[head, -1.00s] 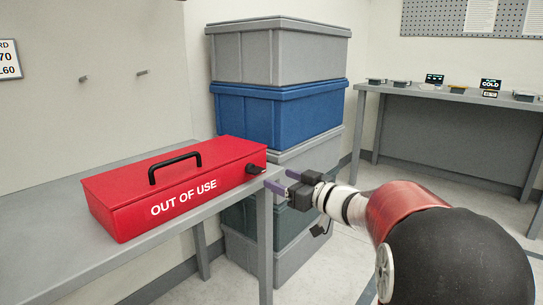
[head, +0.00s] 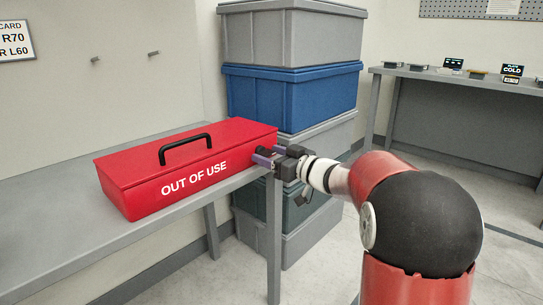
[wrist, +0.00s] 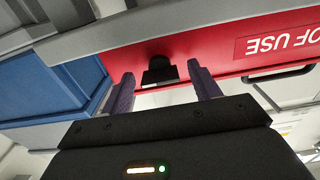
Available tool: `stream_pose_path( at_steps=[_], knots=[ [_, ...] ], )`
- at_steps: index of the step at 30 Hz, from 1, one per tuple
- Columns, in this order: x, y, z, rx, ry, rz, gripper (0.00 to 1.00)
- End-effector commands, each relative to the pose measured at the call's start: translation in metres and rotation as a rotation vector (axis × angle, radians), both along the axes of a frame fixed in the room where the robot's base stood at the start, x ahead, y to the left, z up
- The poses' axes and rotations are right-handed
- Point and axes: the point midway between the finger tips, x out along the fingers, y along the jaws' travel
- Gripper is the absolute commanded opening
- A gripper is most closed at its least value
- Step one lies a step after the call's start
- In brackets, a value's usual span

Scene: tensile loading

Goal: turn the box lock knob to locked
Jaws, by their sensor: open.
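The red box (head: 190,165), marked OUT OF USE, lies on the grey table with a black handle (head: 185,147) on its lid. My gripper (head: 264,157) is at the right end of the box, level with the knob. In the wrist view my gripper (wrist: 163,88) is open, with one purple finger on each side of the knob. The fingers appear apart from the knob. In the head view the gripper mostly hides the knob, and its turn position cannot be told.
The grey table (head: 60,225) ends just right of the box, near my gripper. Stacked grey and blue bins (head: 290,90) stand close behind. Another bench (head: 420,77) with small devices stands at the back right.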

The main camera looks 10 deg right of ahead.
Motion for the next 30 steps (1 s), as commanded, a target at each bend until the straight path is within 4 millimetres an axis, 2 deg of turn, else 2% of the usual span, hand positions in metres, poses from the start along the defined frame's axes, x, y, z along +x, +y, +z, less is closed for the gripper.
stream_pose_path(
  at_steps=[2, 11, 20, 30],
  knots=[
    [-0.0001, -0.0001, 0.0, 0.0, 0.0, 0.0, 0.58],
    [-0.0003, -0.0002, -0.0001, 0.0, 0.0, 0.0, 0.19],
    [-0.0004, -0.0003, -0.0006, -0.026, -0.019, 0.0, 0.17],
    [-0.0002, -0.0006, -0.0022, -0.198, -0.143, -0.001, 0.17]
  ],
)
